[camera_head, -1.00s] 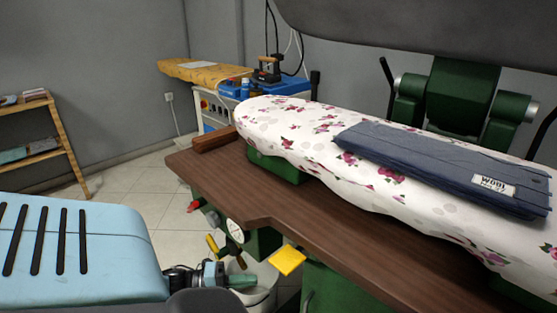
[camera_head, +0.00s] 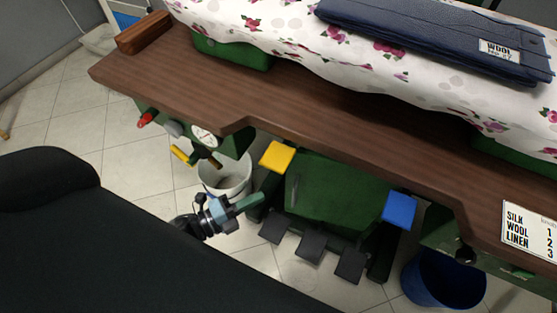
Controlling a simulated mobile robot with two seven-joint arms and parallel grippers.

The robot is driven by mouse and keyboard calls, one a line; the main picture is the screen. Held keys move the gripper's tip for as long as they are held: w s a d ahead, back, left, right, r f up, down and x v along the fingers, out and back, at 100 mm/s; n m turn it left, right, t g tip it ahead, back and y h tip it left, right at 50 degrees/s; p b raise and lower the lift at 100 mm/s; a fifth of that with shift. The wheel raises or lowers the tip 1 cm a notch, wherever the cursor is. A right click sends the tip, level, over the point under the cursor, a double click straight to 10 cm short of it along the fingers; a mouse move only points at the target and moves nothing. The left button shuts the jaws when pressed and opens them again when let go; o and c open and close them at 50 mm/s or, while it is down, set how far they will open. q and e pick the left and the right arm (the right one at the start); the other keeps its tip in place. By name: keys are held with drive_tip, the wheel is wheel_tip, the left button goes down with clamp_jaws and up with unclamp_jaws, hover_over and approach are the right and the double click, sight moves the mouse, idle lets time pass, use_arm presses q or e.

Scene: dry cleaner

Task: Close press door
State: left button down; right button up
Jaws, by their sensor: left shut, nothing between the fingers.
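The press has a floral padded lower board (camera_head: 290,33) on a green base above a brown wooden table (camera_head: 190,85). A folded navy garment (camera_head: 430,35) with a white "WOOL" label lies on the board. The upper press head is out of view now. My left gripper (camera_head: 250,203) is shut and empty, low in front of the table, by the white bin and the yellow pad (camera_head: 277,156). It appears apart from the yellow pad. A blue pad (camera_head: 398,209) sits further right under the table edge. My right gripper is not in view.
A gauge (camera_head: 204,137), a red knob (camera_head: 146,119) and a yellow handle (camera_head: 181,155) sit under the table's left end. Black pedals (camera_head: 311,245) are near the floor. A white bin (camera_head: 237,180), a blue bin (camera_head: 440,285) and a SILK/WOOL/LINEN sign (camera_head: 528,232) stand near.

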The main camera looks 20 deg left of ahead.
use_arm(q)
drive_tip(key=shift+w+d, duration=0.1)
drive_tip(key=shift+d, duration=0.05)
approach(305, 164)
drive_tip(key=x, duration=0.5)
drive_tip(key=shift+s+d, duration=0.2)
drive_tip(key=shift+d, duration=0.25)
drive_tip(key=shift+w+a, duration=0.15)
drive_tip(key=shift+w, duration=0.4)
